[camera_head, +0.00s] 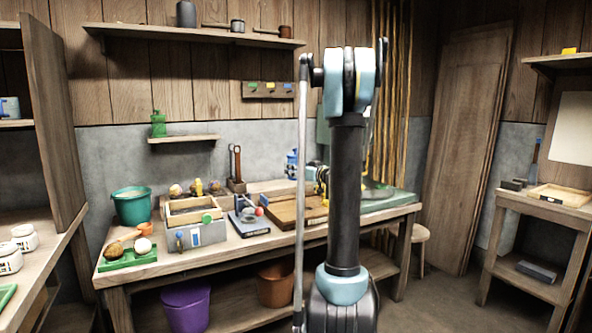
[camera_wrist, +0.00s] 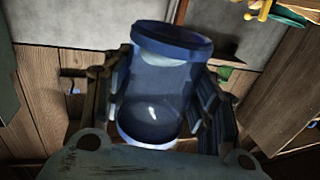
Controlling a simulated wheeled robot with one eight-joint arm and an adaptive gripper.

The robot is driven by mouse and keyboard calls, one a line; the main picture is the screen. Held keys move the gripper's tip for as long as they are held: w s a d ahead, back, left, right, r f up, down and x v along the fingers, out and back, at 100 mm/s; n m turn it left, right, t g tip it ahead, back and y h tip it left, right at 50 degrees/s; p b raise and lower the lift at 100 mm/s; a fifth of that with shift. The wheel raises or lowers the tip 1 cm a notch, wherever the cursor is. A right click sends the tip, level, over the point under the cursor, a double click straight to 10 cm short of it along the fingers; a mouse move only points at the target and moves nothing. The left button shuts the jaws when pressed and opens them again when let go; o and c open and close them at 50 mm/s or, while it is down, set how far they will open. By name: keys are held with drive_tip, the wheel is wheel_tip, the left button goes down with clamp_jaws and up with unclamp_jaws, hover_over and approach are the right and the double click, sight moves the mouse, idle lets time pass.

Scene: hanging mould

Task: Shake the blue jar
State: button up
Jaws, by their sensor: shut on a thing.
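The blue jar (camera_wrist: 165,88) fills the middle of the wrist view. It is blue and see-through, with a thick blue rim or lid toward the top of the picture and a pale band at its lower end. My gripper (camera_wrist: 157,102) has one dark finger on each side of it and is shut on it. The jar leans slightly in the picture.
The workbench (camera_head: 250,252) carries a wooden box (camera_head: 193,211), a green bucket (camera_head: 132,205), a green tray (camera_head: 128,257) and a wooden board (camera_head: 290,212). A small shelf (camera_head: 184,138) holds a green bottle (camera_head: 158,124). A purple bucket (camera_head: 188,305) stands below. Open floor lies at right.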

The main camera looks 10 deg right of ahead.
wheel_tip(320, 180, up, 7)
drive_tip(key=shift+r, duration=0.1)
idle(0.4)
wheel_tip(320, 180, down, 7)
drive_tip(key=shift+r, duration=0.15)
drive_tip(key=shift+f, duration=0.3)
